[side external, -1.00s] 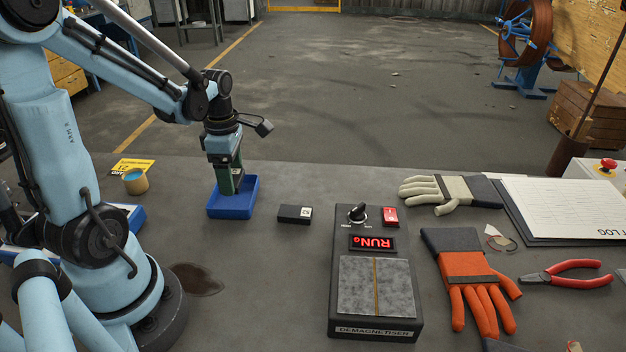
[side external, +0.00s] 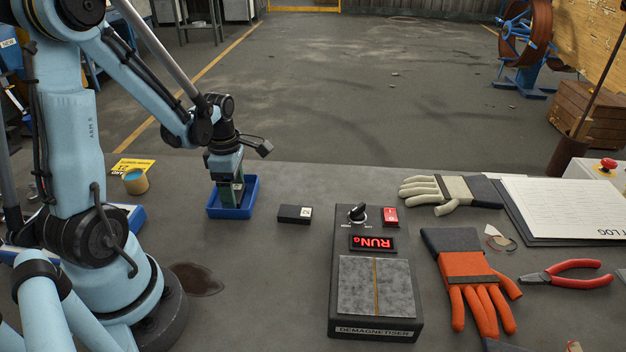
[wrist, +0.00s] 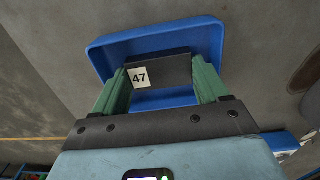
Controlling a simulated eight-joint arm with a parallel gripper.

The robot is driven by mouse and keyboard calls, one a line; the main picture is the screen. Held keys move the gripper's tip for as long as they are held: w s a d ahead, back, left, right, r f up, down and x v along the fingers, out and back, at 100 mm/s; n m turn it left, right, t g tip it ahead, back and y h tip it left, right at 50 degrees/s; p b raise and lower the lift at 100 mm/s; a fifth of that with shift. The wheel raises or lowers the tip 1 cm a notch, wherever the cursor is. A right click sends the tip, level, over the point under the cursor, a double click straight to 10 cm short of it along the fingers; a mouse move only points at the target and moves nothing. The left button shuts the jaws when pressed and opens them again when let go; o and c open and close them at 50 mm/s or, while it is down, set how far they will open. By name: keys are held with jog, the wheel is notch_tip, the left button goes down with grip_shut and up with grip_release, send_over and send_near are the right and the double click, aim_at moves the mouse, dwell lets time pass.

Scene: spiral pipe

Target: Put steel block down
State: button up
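A dark steel block (wrist: 160,72) with a white label reading 47 is between the two green fingers of my gripper (wrist: 160,85) in the wrist view. The fingers meet its two ends, with no clear gap on either side. Below it is a blue tray (wrist: 100,58). In the side view the tray (side external: 213,213) stands on the bench, and my gripper (side external: 230,195) points down with its fingertips inside it. The block is mostly hidden there by the fingers and tray wall. I cannot tell whether it touches the tray floor.
The demagnetiser (side external: 376,285), display lit "RUN", is further right, with gloves (side external: 465,270) and red pliers (side external: 570,275) beyond.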

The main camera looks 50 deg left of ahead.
jog(key=o, duration=0.5)
jog(key=shift+c, duration=0.2)
jog(key=shift+r, duration=0.1)
notch_tip(320, 180, up, 12)
jog(key=w+d+m+t, duration=0.1)
jog(key=d+m+t, duration=0.2)
jog(key=d+m, duration=0.5)
jog(key=w+d+r+m+t, duration=0.1)
jog(key=d+m+t, duration=0.3)
jog(key=m, duration=1.5)
jog(key=shift+d+m, duration=0.3)
jog(key=shift+d, duration=1.85)
jog(key=shift+w, duration=0.1)
